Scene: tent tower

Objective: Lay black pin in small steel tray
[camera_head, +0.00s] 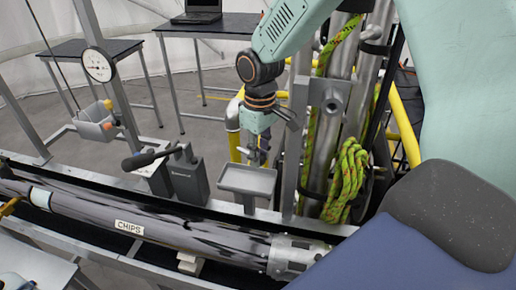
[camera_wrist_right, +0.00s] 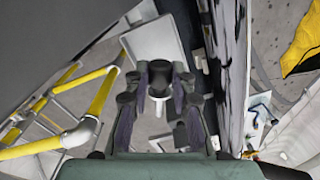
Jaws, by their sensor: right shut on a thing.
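The small steel tray (camera_head: 247,181) is a shallow grey tray on a post beside the long tube rig. It looks empty in the head view. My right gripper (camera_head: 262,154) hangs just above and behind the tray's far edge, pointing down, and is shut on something. In the right wrist view the gripper (camera_wrist_right: 160,80) has a dark piece (camera_wrist_right: 159,72) between its fingertips, which I take to be the black pin. The pin is too small to make out clearly in the head view. The pale tray (camera_wrist_right: 165,42) shows beyond the fingers. My left gripper is not in view.
Steel posts with a coiled green rope (camera_head: 346,178) stand close right of the tray. A dark box (camera_head: 187,178) with a black handle is left of it. The long tube marked CHIPS (camera_head: 130,227) runs in front. A yellow pipe (camera_wrist_right: 100,98) shows in the wrist view.

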